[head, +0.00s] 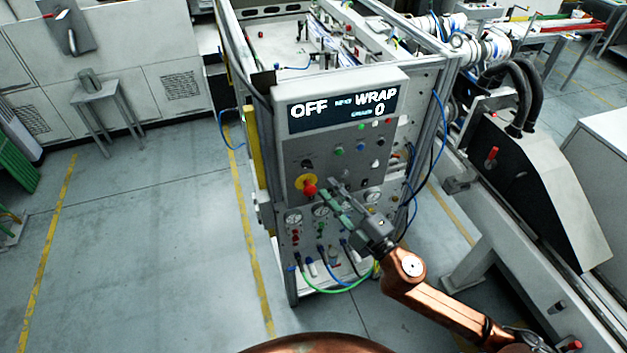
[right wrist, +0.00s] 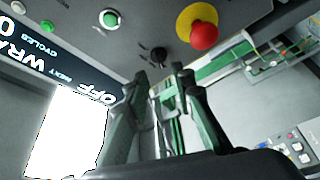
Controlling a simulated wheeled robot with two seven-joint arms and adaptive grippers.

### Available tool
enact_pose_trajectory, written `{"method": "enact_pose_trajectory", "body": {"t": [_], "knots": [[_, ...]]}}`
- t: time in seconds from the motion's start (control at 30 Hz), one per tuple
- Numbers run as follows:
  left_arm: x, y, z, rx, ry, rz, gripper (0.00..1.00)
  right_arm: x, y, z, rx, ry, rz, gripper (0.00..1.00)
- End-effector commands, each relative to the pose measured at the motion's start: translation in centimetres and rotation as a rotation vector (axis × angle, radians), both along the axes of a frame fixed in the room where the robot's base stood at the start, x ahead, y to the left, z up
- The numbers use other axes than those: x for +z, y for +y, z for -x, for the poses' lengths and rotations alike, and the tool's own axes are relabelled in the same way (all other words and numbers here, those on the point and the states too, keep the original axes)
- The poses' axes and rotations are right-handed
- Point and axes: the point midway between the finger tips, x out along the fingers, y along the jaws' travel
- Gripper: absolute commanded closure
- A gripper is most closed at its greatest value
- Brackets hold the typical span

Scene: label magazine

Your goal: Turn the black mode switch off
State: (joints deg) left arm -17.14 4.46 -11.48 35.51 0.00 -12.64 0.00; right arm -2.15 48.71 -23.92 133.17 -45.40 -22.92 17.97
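The black mode switch (head: 307,163) is a small dark knob on the grey panel, above the yellow-ringed red button. In the right wrist view the black mode switch (right wrist: 158,56) shows just beyond and between my fingertips. Which way it is turned is too small to tell. The display (head: 342,106) above reads OFF and WRAP, with a 0 below. My right gripper (head: 331,188) is in front of the panel, to the lower right of the switch. In the right wrist view my right gripper (right wrist: 160,76) has its fingers apart with nothing between them. My left gripper is not seen.
The red button (head: 309,188) sits close to my right fingertips; it also shows in the right wrist view (right wrist: 204,36). Green, blue and white buttons (head: 360,147) lie to the right of the switch. Gauges and hoses (head: 320,245) fill the lower panel. Open floor (head: 150,230) lies to the left.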

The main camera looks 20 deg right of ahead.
Motion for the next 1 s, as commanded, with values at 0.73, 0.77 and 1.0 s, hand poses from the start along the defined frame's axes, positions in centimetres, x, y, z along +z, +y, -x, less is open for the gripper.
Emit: {"method": "enact_pose_trajectory", "body": {"t": [0.73,0.77,1.0], "knots": [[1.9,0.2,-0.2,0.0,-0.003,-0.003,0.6,1.4,2.9,-7.0,-0.001,-0.001,0.001,0.77],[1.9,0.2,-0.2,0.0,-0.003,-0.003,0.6,1.4,2.9,-7.0,-0.001,0.0,0.0,0.77],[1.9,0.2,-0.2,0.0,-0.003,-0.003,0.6,1.4,2.9,-7.0,-0.001,0.0,0.0,0.8]]}}
